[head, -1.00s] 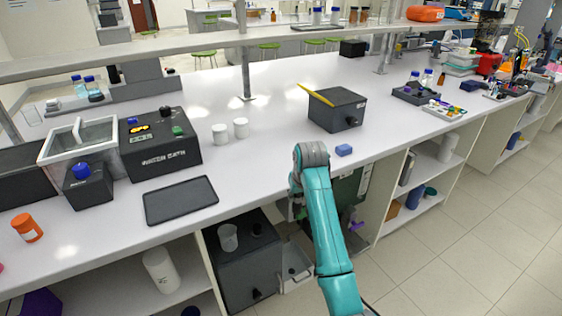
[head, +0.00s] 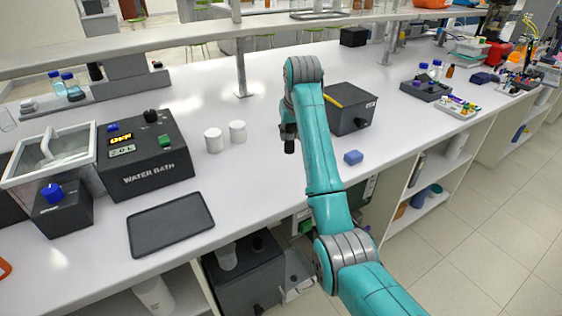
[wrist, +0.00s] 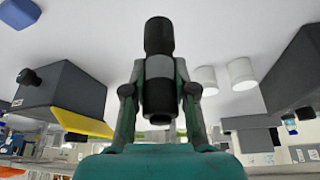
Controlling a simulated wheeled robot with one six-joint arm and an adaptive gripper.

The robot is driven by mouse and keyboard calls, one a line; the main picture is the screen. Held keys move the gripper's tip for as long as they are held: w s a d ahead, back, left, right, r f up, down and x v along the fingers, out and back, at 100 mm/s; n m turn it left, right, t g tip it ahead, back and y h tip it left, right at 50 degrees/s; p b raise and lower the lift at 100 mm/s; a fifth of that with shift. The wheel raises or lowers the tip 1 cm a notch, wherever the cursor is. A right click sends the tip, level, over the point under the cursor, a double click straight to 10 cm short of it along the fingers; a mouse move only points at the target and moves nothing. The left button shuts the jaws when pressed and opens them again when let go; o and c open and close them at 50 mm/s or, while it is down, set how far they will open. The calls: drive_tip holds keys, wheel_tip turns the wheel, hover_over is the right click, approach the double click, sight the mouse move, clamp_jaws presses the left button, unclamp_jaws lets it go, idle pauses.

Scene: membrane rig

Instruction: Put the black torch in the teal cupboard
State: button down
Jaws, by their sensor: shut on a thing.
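The black torch (wrist: 159,62) has a grey band and stands lengthwise between the fingers of my gripper (wrist: 158,95), which is shut on it. In the head view the torch (head: 289,145) shows as a small dark piece at the left of my teal arm, held above the white bench. The fingers are mostly hidden there by my arm. I cannot make out a teal cupboard for certain. A dark green panel (head: 370,188) shows below the bench edge, partly behind my arm.
Two white jars (head: 225,136), a water bath (head: 145,160) and a black tray (head: 170,224) are to the left. An upper shelf (head: 200,48) runs behind.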

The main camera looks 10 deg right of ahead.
drive_tip(key=shift+w+f, duration=0.15)
drive_tip(key=shift+w, duration=0.1)
drive_tip(key=shift+f, duration=4.8)
drive_tip(key=c, duration=0.9)
unclamp_jaws()
drive_tip(key=shift+f, duration=0.1)
drive_tip(key=shift+c, duration=0.2)
